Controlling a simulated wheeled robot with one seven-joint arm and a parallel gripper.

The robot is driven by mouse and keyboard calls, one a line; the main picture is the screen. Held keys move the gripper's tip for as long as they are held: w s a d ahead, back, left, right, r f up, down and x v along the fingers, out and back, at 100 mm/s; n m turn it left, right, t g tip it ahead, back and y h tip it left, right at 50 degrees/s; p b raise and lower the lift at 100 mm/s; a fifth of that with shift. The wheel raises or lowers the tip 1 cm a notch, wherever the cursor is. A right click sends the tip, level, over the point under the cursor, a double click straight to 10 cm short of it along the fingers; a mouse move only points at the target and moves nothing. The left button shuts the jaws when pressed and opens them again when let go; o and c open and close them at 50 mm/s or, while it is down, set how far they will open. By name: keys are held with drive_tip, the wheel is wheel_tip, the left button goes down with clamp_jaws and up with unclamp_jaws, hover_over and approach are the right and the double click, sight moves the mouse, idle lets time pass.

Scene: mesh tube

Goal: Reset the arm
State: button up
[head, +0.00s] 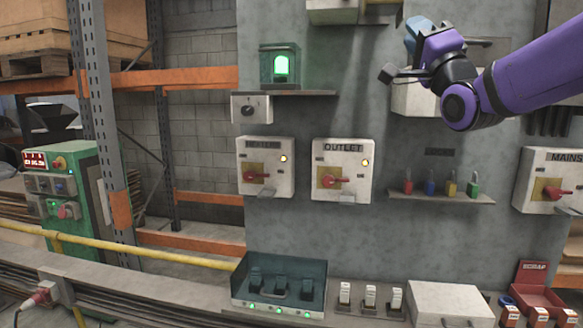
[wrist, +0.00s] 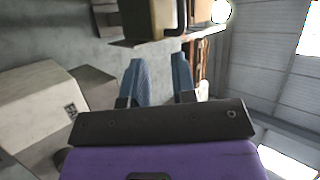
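My purple arm (head: 530,75) reaches in from the upper right of the head view. My gripper (head: 415,32) is raised in front of the upper right part of the grey panel, partly hidden by its own wrist. In the wrist view my gripper (wrist: 160,75) shows two blue fingers standing apart with an empty gap between them. It holds nothing.
Behind the gripper is a pale box (head: 413,98) on the panel. A shelf (head: 440,197) with several coloured padlocks lies below. The OUTLET switch box (head: 342,160) and a green-lit unit (head: 280,66) are left. A beige box (wrist: 150,18) shows beyond the fingers.

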drive_tip(key=s+d+f+n+g+h, duration=0.25)
drive_tip(key=f+g, duration=0.25)
drive_tip(key=f, duration=0.3)
drive_tip(key=s+d+f+n+g+h, duration=0.1)
drive_tip(key=s+d+f+g+h, duration=0.1)
drive_tip(key=s+f+g+h, duration=0.4)
drive_tip(key=s+f+n+g, duration=0.5)
drive_tip(key=s+f+g, duration=0.4)
drive_tip(key=s+f, duration=0.7)
drive_tip(key=shift+s+a+f+y, duration=0.2)
drive_tip(key=shift+s+a+y, duration=0.15)
drive_tip(key=shift+s, duration=0.45)
